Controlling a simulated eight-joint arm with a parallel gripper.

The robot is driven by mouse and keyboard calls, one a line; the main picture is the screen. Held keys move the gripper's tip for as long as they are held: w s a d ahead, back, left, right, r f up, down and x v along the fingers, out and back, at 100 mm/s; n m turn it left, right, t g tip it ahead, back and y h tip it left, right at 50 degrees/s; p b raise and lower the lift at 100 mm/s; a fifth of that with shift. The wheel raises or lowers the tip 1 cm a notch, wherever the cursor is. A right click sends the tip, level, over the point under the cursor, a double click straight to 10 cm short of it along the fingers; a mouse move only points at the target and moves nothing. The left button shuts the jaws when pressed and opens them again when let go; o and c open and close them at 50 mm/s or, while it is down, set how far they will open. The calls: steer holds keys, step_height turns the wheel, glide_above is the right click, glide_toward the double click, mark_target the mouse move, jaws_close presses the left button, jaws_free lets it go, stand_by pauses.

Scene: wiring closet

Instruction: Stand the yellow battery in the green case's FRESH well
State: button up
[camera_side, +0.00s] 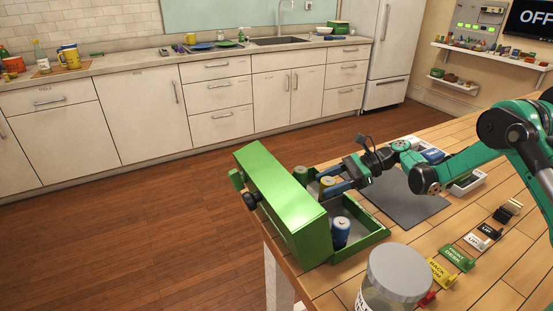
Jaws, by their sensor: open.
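The green case (277,198) sits at the table's left edge with its lid raised toward the camera, hiding part of the interior. The yellow battery (327,183) appears upright inside the case, toward the far side. My gripper (331,179) is open, its blue fingers reaching over the case's right wall to either side of the yellow battery. Whether a finger touches it I cannot tell. A blue battery (341,233) stands in the near part of the case. A dull-coloured battery (300,173) shows at the far end. No FRESH marking is readable, and the battery's base is hidden.
A grey mat (402,203) lies right of the case. A lidded jar (396,277) stands at the near edge. Labelled tags, including a yellow one (441,272) and a green one (458,257), line the table. A white tray (467,185) stands behind my arm.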

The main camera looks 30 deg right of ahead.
steer(key=v, duration=0.9)
steer(key=shift+d, duration=0.2)
steer(key=shift+a+r, duration=0.1)
steer(key=shift+r, duration=0.2)
steer(key=s+a+r+n+t+h, duration=0.1)
steer(key=s+a+r+n+h, duration=0.2)
steer(key=s+n+h, duration=0.3)
steer(key=s+a+r+n+t+h, duration=0.1)
steer(key=s+a+r+n+h, duration=0.2)
steer(key=n, duration=1.2)
steer(key=s+a+h, duration=0.3)
steer(key=s, duration=0.1)
steer(key=shift+r+n+t+h, duration=0.2)
steer(key=shift+n+t+h, duration=0.1)
steer(key=shift+n+t, duration=0.1)
